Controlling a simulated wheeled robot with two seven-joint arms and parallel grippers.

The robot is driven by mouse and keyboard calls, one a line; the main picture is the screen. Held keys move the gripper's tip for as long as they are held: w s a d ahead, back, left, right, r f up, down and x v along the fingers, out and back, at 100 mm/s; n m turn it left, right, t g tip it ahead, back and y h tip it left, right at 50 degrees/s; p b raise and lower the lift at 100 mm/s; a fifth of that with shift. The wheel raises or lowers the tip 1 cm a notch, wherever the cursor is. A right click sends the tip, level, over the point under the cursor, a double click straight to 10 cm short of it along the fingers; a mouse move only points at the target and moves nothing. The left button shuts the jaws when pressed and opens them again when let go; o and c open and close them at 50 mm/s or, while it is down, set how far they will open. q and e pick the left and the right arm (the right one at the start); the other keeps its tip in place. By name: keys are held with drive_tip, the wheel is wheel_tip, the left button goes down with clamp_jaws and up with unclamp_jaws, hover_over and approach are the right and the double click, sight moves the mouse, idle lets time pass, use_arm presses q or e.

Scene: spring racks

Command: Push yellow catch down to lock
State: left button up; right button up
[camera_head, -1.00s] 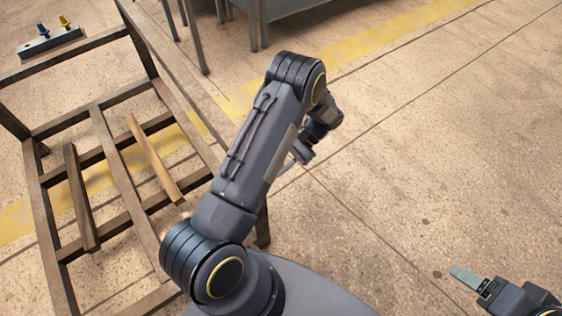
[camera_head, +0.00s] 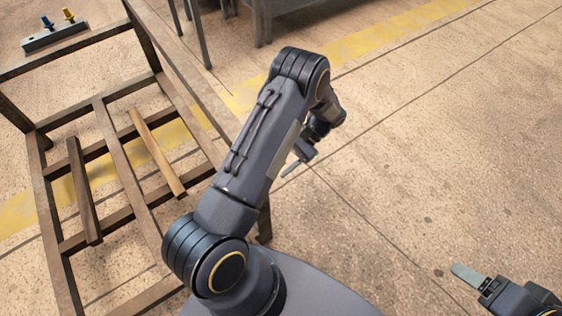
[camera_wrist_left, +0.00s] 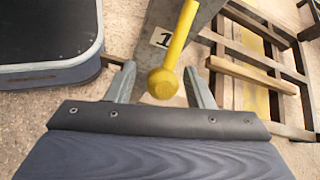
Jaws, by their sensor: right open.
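A yellow lever with a round knob (camera_wrist_left: 165,82) shows in the left wrist view, in front of a grey plate (camera_wrist_left: 158,22) marked "1". My left gripper (camera_wrist_left: 159,68) is open, with one finger on each side of the knob; gaps show between fingers and knob. I cannot tell the lever's depth relative to the fingertips. In the head view, my left gripper (camera_head: 304,152) is small and partly hidden by its wrist. My right gripper (camera_head: 472,278) is open at the lower right, with nothing seen in it. I cannot pick out the yellow lever in the head view.
A brown slatted frame (camera_head: 110,148) stands at the left, with loose-looking slats across it. A grey block (camera_head: 57,36) with a blue peg and a yellow peg (camera_head: 68,14) lies at the upper left. Grey table legs (camera_head: 262,28) stand at the top. The floor at right is clear.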

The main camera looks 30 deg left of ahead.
use_arm(q)
drive_tip(key=v, duration=0.7)
drive_tip(key=shift+w+r, duration=0.2)
drive_tip(key=shift+w, duration=0.1)
drive_tip(key=shift+d, duration=0.15)
